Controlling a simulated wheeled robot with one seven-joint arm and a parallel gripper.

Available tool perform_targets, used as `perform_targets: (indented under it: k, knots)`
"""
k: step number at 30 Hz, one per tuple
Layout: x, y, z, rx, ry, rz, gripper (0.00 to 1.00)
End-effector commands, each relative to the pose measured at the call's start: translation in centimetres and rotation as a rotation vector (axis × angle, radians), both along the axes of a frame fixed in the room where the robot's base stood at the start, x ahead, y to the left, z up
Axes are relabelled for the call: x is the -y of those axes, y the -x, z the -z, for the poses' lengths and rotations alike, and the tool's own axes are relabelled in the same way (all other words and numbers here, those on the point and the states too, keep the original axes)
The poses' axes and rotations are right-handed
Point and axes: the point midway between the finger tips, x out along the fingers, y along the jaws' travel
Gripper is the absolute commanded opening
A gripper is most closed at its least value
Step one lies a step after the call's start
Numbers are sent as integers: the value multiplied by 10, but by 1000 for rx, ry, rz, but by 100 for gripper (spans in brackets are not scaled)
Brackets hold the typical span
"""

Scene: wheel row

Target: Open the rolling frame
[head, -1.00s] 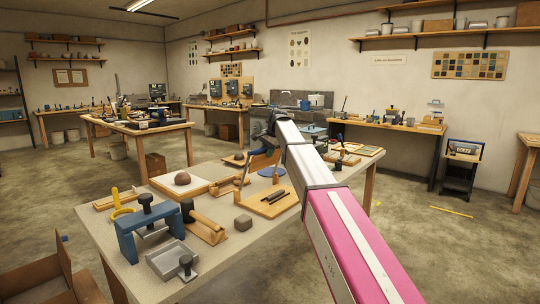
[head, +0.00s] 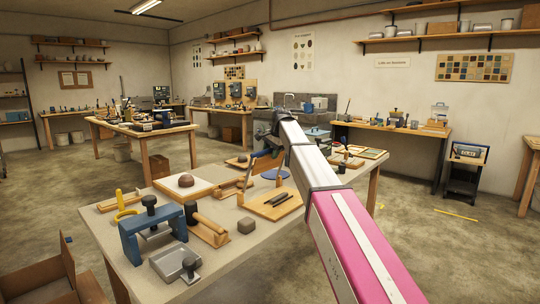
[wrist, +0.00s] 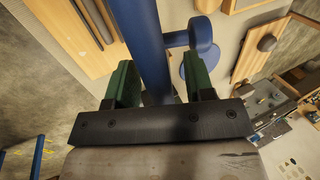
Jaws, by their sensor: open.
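My gripper (wrist: 159,72) is open, with its green finger pads on either side of a blue bar (wrist: 140,40). The bar runs between the pads; I cannot tell whether they touch it. A blue round-ended piece (wrist: 204,38) sticks out from the bar's right side. In the head view, a tilted blue and wooden piece (head: 264,165) stands beside a wooden board (head: 270,204) holding dark rods, below my gripper. It may be part of the rolling frame, but I cannot tell for sure. My pink and silver arm hides some of this spot.
The near table (head: 120,232) also holds a blue arched press (head: 158,235), a grey tray (head: 172,264), a yellow-handled tool (head: 124,205) and a board with a brown ball (head: 186,181). A cardboard box (head: 50,280) is at lower left. Open floor (head: 440,260) lies to the right.

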Motion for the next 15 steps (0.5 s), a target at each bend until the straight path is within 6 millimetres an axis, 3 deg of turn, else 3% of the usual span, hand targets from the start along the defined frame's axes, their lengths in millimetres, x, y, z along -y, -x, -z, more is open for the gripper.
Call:
perform_targets:
  k: [9,15]
  knots:
    - [16,12,-56,3,-2,0,48]
    - [23,19,-81,2,-2,-1,48]
